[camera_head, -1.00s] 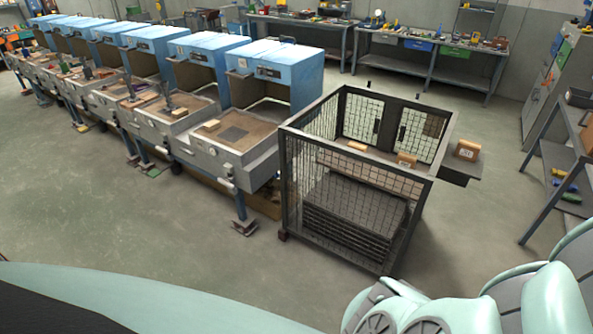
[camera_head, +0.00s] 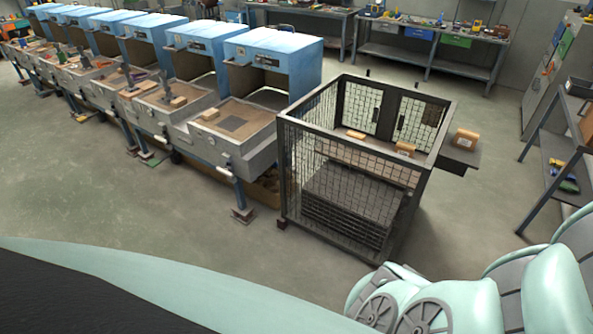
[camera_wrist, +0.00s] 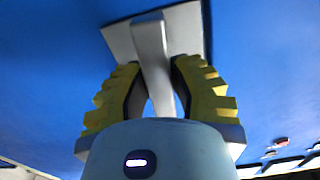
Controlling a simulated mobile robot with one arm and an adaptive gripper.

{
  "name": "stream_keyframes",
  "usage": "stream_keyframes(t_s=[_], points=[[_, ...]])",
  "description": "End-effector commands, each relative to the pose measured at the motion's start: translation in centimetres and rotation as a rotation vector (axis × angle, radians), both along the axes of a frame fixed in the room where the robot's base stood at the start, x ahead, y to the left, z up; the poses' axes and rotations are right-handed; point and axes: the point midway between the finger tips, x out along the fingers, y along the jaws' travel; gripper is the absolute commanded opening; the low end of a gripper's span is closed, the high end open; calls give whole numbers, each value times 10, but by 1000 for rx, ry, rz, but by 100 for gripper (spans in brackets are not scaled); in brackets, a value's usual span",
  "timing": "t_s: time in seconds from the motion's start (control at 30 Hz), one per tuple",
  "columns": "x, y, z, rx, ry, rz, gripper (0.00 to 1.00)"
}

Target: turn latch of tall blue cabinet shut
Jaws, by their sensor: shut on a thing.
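The tall blue cabinet (camera_wrist: 50,65) fills the wrist view as a plain blue face. Its latch is a grey bar handle (camera_wrist: 151,42) on a pale grey plate (camera_wrist: 193,25). My gripper (camera_wrist: 157,72) has yellow ribbed fingers on either side of the handle and is shut on it. The handle runs nearly upright in the wrist picture, and its lower end is hidden behind my gripper's body. Neither the cabinet's latch nor my gripper shows in the head view.
A dark wire cage (camera_head: 350,170) stands on the floor ahead, with a small side shelf (camera_head: 455,158). A row of blue-hooded benches (camera_head: 270,50) runs to the left. Workbenches (camera_head: 430,65) line the back. Bare floor (camera_head: 130,205) lies between.

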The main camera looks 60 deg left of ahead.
Motion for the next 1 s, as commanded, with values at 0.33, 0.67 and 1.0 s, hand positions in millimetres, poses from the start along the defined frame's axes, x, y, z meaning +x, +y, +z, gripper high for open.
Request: stream_keyframes(t_s=[0.33,0.67,1.0], points=[[1,0,-3,-14,31,4,0],[0,0,0,-48,112,1,0],[0,0,0,-47,112,2,43]])
